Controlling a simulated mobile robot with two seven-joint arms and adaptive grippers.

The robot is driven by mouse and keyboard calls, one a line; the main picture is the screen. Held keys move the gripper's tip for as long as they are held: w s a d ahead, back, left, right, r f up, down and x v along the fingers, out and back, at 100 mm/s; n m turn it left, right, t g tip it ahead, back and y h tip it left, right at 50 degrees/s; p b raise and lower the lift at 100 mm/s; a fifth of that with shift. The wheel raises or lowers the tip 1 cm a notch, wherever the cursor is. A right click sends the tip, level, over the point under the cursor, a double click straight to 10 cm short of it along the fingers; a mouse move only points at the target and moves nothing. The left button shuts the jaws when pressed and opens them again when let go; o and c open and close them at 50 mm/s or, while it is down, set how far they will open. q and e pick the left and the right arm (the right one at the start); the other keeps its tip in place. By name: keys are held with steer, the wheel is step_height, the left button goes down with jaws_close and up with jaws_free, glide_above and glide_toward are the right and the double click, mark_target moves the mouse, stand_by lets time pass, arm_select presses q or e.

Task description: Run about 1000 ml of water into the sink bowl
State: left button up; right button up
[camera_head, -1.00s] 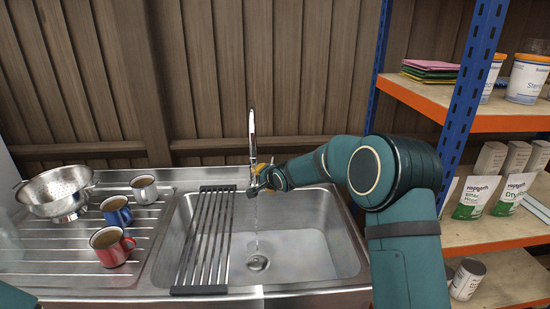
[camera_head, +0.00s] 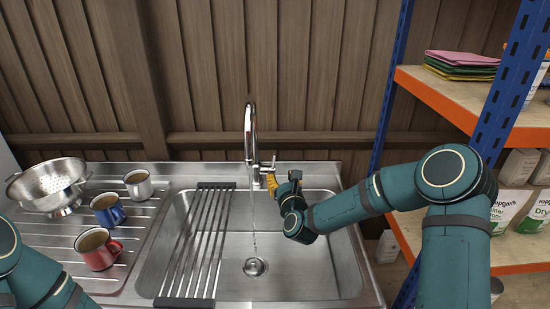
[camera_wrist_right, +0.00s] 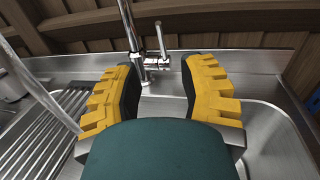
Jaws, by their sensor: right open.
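The chrome tap (camera_head: 250,135) stands behind the sink bowl (camera_head: 305,250), and its lever (camera_wrist_right: 161,42) points up in the right wrist view. A thin stream of water (camera_head: 254,222) falls from the spout toward the drain (camera_head: 255,266). I cannot tell any water depth in the bowl. My right gripper (camera_head: 272,181) is open, its yellow fingers just in front of the tap's base and lever. In the right wrist view the gripper (camera_wrist_right: 160,75) has empty space between its fingers, with the lever beyond them. My left gripper is out of view; only my left arm shows at lower left.
A slatted rack (camera_head: 192,250) covers the bowl's left part. The drainboard (camera_head: 150,215) holds a colander (camera_head: 48,182), a white mug (camera_head: 140,188), a blue mug (camera_head: 110,213) and a red mug (camera_head: 95,252). A blue-posted shelf (camera_head: 440,90) stands close on the right.

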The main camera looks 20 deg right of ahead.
mark_target(274, 159)
steer(key=w, duration=0.8)
steer(key=w+d, duration=0.1)
steer(key=w, duration=0.3)
steer(key=shift+o, duration=0.3)
steer(key=shift+s, duration=0.1)
jaws_close()
